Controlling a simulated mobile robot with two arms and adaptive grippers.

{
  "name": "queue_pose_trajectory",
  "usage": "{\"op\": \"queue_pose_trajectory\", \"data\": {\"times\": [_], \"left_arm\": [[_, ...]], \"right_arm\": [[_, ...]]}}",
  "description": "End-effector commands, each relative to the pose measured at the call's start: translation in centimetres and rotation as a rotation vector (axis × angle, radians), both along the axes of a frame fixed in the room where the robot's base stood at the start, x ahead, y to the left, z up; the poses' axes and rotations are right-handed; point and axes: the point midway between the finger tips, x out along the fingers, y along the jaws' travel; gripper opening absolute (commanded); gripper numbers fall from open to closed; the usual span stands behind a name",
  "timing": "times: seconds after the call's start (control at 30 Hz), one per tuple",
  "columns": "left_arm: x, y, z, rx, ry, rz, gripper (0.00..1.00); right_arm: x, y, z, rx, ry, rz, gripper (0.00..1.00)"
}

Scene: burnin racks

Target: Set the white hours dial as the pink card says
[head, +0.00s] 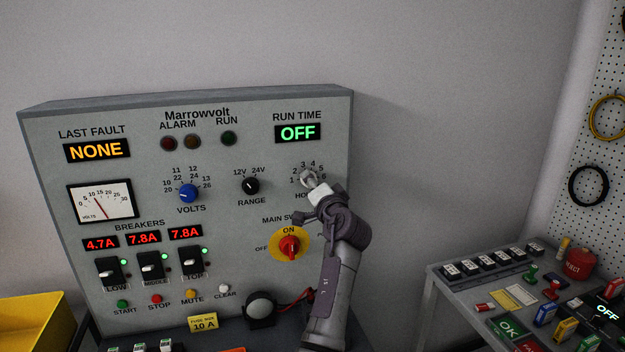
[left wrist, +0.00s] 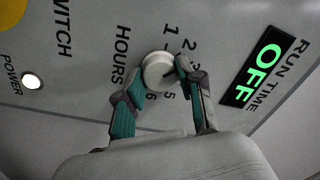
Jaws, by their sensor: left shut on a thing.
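The white hours dial (head: 308,178) is on the right part of the grey panel, below the RUN TIME display (head: 298,132), which reads OFF. In the left wrist view the dial (left wrist: 157,69) is a round white knob with printed numbers around it; the 4 is hidden by a finger. My left gripper (head: 311,183) is at the dial. In the left wrist view its two fingers (left wrist: 160,76) are on opposite sides of the knob, shut on it. I cannot tell where the dial points. I cannot clearly make out a pink card. My right gripper is not in view.
The black range knob (head: 250,186) is to the left of the dial. A side table (head: 440,283) with stamps, cards and a red pot stands at the right.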

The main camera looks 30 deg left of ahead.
Motion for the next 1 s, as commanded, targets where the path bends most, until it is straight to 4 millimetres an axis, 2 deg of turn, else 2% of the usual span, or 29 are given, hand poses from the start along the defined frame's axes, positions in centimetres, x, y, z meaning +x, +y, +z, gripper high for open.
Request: {"op": "queue_pose_trajectory", "data": {"times": [1.0], "left_arm": [[-0.1,0.1,0.3,0.594,0.694,0.0,0.03]], "right_arm": [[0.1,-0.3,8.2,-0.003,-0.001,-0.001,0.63]]}}
